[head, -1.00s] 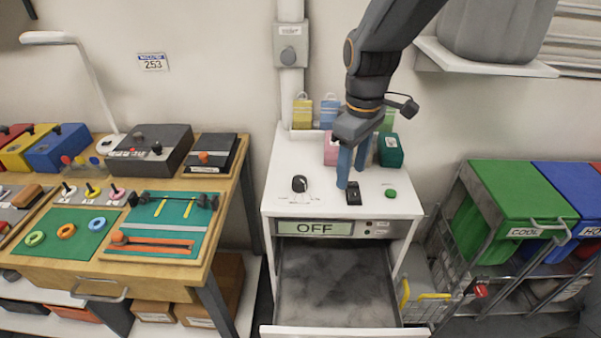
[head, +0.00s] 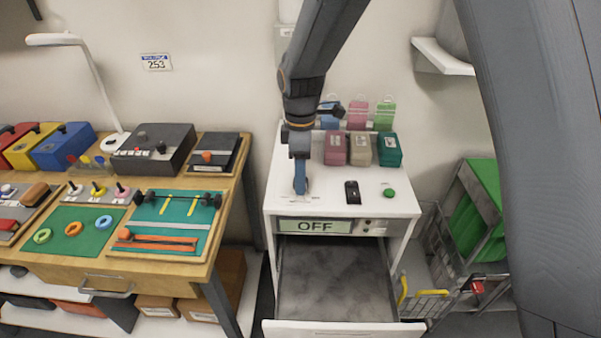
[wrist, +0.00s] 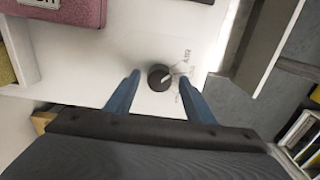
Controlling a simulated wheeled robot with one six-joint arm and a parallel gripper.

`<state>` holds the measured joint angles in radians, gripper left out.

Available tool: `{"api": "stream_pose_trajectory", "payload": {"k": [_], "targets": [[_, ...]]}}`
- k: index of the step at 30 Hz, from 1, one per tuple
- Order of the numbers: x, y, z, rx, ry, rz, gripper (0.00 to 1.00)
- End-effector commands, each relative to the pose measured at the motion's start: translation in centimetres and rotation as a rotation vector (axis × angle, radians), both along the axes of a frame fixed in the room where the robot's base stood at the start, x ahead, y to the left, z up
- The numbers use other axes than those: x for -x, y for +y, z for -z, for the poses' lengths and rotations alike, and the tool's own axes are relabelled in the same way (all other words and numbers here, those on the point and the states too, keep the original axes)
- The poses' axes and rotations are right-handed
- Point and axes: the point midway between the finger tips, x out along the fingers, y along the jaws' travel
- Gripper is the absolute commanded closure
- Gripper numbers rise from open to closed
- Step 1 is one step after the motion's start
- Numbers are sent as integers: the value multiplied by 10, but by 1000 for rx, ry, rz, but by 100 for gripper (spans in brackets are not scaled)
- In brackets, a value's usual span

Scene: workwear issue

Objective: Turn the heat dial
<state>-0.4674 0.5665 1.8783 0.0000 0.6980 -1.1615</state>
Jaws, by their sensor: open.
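The heat dial is a round black knob (wrist: 160,77) with a pale pointer line, on the white cabinet top (wrist: 110,55). In the wrist view it lies between and a little beyond the fingertips of my gripper (wrist: 160,85), which is open with a blue finger on either side. I cannot tell whether the fingers touch it. In the head view my gripper (head: 300,188) points down at the left part of the cabinet top and hides the dial. The display (head: 314,226) on the cabinet front reads OFF.
A black rocker switch (head: 352,192) and a green button (head: 389,193) are to the right on the top. Several coloured blocks (head: 361,149) stand behind. The drawer (head: 344,327) below is pulled open. A workbench (head: 232,190) stands left, a wire cart (head: 432,260) right.

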Motion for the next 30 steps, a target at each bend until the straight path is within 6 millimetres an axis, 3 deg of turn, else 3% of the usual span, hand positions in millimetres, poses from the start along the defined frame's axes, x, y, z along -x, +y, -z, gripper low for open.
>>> {"api": "stream_pose_trajectory", "payload": {"k": [9, 17, 30], "targets": [[0, 0, 4, -1, -1, 1, 50], [0, 0, 3, 0, -1, 1, 91], [0, 0, 3, 0, -1, 100, 91]]}}
